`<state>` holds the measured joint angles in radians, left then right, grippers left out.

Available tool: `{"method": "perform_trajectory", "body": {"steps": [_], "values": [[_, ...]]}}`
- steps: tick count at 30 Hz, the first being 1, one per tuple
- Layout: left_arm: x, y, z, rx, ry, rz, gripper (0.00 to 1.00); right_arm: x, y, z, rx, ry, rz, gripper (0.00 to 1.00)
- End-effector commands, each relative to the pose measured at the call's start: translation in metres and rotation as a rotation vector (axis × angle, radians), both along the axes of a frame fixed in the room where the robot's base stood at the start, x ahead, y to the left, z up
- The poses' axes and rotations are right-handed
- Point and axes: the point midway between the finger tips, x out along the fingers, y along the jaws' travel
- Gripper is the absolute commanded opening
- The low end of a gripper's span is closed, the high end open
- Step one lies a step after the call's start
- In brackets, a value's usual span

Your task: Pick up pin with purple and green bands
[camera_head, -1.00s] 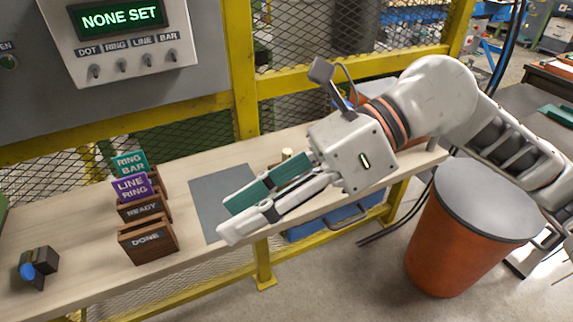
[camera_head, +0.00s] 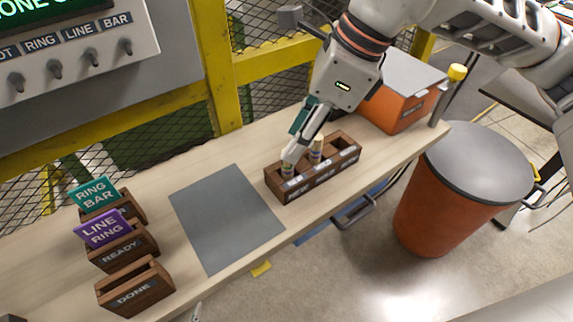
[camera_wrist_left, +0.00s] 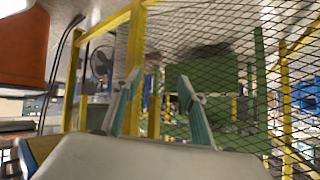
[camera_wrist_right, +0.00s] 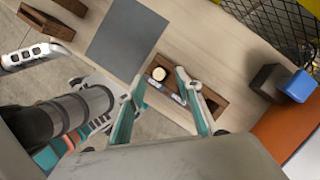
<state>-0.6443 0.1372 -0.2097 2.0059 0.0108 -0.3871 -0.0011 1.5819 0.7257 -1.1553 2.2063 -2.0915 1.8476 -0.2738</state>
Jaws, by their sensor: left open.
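A wooden rack (camera_head: 332,177) with labelled compartments stands on the bench and holds upright turned pins. One pin (camera_head: 288,171) is at its left end, and another pin (camera_head: 316,149) stands further right. Their bands are too small to read surely. My right gripper (camera_head: 289,158) points down at the left-end pin. In the right wrist view this gripper (camera_wrist_right: 158,73) is open, with a round pale pin top (camera_wrist_right: 159,73) between its fingers, apparently not gripped. My left gripper (camera_wrist_left: 158,82) is open and empty, pointing toward the mesh fence.
A grey mat (camera_head: 226,215) lies left of the rack. Wooden boxes marked READY (camera_head: 122,254) and DONE (camera_head: 136,288) stand further left, with RING BAR and LINE RING cards. An orange box (camera_head: 398,105) is at the right end, beside an orange bin (camera_head: 440,205) on the floor.

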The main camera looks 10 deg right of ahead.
Motion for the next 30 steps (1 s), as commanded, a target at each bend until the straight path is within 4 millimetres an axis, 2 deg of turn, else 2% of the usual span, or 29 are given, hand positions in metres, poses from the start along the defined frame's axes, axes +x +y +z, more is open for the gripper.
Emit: {"method": "perform_trajectory", "body": {"steps": [3,9,17,18,21,30], "values": [[0.003,0.002,0.001,0.003,-0.004,0.002,0.41,-0.001,0.007,-0.018,0.0,0.004,0.004,0.35],[0.007,0.005,0.002,0.007,-0.013,0.006,0.41,0.003,0.015,-0.039,0.001,0.001,0.002,0.35],[0.012,0.007,0.005,0.011,-0.022,0.006,0.41,0.004,0.016,-0.041,0.0,0.0,0.001,0.35],[0.012,0.007,0.005,0.012,-0.022,0.006,0.41,0.004,0.016,-0.041,0.0,0.0,0.001,0.3],[0.012,0.007,0.005,0.012,-0.022,0.006,0.41,0.004,0.016,-0.041,0.001,0.0,0.001,0.04],[0.01,0.006,0.004,0.01,-0.019,0.004,0.41,0.004,0.016,-0.04,0.001,-0.001,0.001,0.02]]}}
